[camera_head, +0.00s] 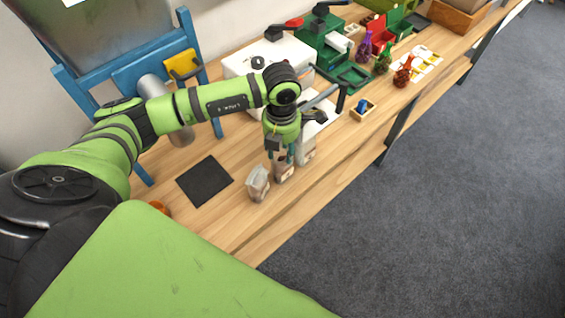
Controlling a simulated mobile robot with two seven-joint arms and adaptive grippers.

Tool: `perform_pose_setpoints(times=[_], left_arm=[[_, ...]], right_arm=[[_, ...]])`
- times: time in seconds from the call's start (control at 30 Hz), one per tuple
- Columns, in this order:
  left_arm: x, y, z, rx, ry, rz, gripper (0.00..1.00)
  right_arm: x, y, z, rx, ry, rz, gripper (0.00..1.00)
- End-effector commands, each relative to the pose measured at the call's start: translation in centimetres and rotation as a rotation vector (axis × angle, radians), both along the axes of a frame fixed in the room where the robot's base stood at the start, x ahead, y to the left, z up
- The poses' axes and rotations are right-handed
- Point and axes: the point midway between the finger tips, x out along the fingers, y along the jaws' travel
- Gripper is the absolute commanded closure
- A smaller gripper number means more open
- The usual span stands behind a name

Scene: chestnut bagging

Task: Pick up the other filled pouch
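One pale pouch with a clear upper part (258,184) stands on the wooden table near its front edge. A second pouch (284,174) stands just to the right of it, directly under my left gripper (282,160). The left gripper points down, with its fingers at the top of this second pouch. The view is too small to tell whether the fingers are closed on it. Another pale, pouch-like item (306,152) is partly hidden behind the gripper. My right gripper is out of view.
A dark square mat (204,181) lies to the left of the pouches. A white machine (262,62) stands behind the arm. A small wooden tray (362,110) with a blue item is to the right. Green equipment (322,38) and colored bags (365,46) stand farther back.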

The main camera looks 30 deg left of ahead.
Motion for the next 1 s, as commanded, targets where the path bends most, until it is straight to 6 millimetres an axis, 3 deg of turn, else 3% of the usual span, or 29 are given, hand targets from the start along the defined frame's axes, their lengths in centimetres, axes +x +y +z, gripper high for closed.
perform_pose_setpoints(times=[0.1,0.2,0.73,0.87,1.0], left_arm=[[0.0,0.0,0.0,0.0,0.0,0.0,0.64],[0.0,0.0,0.0,0.0,0.001,0.0,1.0],[0.1,0.0,0.5,0.0,-0.001,0.0,1.0],[0.1,0.0,1.6,0.0,-0.004,-0.001,1.0],[0.2,-0.2,4.1,-0.002,-0.008,-0.003,1.0]], right_arm=[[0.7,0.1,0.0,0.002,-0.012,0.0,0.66],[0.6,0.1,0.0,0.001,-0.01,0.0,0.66],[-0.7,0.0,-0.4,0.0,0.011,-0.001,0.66],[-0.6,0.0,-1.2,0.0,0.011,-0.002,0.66],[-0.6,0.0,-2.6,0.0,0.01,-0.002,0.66]])
